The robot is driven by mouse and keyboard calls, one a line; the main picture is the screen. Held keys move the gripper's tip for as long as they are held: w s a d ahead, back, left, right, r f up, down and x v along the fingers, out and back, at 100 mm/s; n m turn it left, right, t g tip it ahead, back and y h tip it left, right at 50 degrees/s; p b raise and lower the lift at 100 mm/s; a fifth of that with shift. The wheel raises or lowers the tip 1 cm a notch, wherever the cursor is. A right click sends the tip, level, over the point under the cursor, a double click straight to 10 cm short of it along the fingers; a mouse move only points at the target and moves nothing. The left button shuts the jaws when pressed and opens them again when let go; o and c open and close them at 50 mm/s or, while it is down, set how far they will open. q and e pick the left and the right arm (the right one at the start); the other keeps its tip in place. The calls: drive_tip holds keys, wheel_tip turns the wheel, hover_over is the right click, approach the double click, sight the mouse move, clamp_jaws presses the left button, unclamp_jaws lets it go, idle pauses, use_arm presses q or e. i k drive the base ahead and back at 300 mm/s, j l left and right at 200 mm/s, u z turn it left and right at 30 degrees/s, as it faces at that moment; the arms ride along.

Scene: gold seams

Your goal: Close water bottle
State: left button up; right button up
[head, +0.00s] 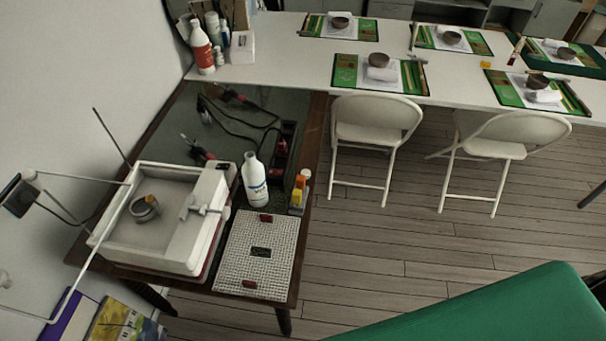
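A white bottle (256,182) with dark print on its label stands upright on the dark table (312,150). It is between the white basin and the small yellow and orange containers. Its narrow neck points up and looks bare, but the top is too small to be sure. Neither my left nor my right gripper is in view, and nothing touches the bottle.
A white basin (182,257) holds a small grey cup. A light textured board (261,236) lies in front of the bottle. Small yellow and orange containers (298,192) stand close on its right. Cables and tools lie behind. White chairs (372,122) stand right; a green surface (500,312) fills the lower right.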

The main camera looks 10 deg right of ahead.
sight(252, 174)
drive_tip(key=k, duration=0.65)
drive_tip(key=u, duration=1.4)
drive_tip(key=l+u, duration=0.2)
drive_tip(key=l, duration=1.05)
drive_tip(key=i+l, duration=0.1)
drive_tip(key=l, duration=2.05)
drive_tip(key=i, duration=0.05)
